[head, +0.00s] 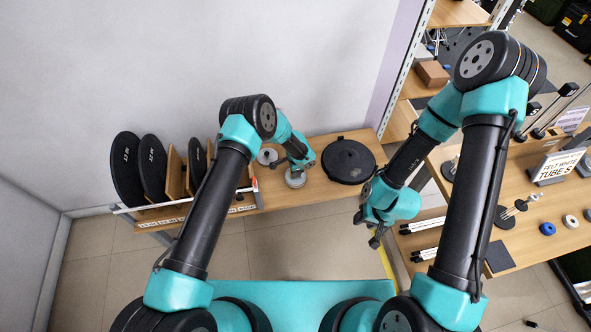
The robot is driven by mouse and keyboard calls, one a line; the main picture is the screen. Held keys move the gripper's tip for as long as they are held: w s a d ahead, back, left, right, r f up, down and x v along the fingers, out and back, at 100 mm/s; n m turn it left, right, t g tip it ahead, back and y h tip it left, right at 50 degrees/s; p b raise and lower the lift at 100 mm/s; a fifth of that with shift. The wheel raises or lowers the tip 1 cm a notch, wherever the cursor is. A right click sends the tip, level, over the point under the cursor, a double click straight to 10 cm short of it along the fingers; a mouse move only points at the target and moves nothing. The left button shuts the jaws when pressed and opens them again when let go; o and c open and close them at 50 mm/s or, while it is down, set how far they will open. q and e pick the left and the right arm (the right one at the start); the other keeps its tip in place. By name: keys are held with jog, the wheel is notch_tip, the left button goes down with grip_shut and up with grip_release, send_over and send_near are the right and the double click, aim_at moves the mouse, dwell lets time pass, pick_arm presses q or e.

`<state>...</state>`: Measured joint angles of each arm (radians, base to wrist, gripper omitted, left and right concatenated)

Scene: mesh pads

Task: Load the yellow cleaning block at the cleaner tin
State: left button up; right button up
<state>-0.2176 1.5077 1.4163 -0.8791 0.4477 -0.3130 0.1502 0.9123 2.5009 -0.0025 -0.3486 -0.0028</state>
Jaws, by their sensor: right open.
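I cannot make out a yellow cleaning block in the head view. Two small round silver-grey items stand on the left wooden table: a front one (295,179) and a back one (267,155). I cannot tell whether either is the cleaner tin. My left gripper (298,168) points down just above the front item; its fingers are too small and hidden to read, and I cannot tell whether it touches. My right gripper (371,228) hangs open and empty over the gap between the two tables.
A black round disc (348,160) lies on the left table. Black discs (127,168) stand in a wooden rack at the left. Floor shows between the tables.

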pick_arm(q)
jog(key=shift+f, duration=0.5)
dwell(1.5)
jog(key=shift+r, duration=0.15)
jog(key=shift+r, duration=3.45)
jog(key=s+a+r+n, duration=0.2)
jog(key=a+r+n, duration=0.3)
jog(key=a+n, duration=0.3)
jog(key=s+a+r+n, duration=0.2)
jog(key=a+r+n, duration=0.4)
jog(key=a, duration=0.7)
jog(key=shift+s+n, duration=0.4)
jog(key=shift+n, duration=0.5)
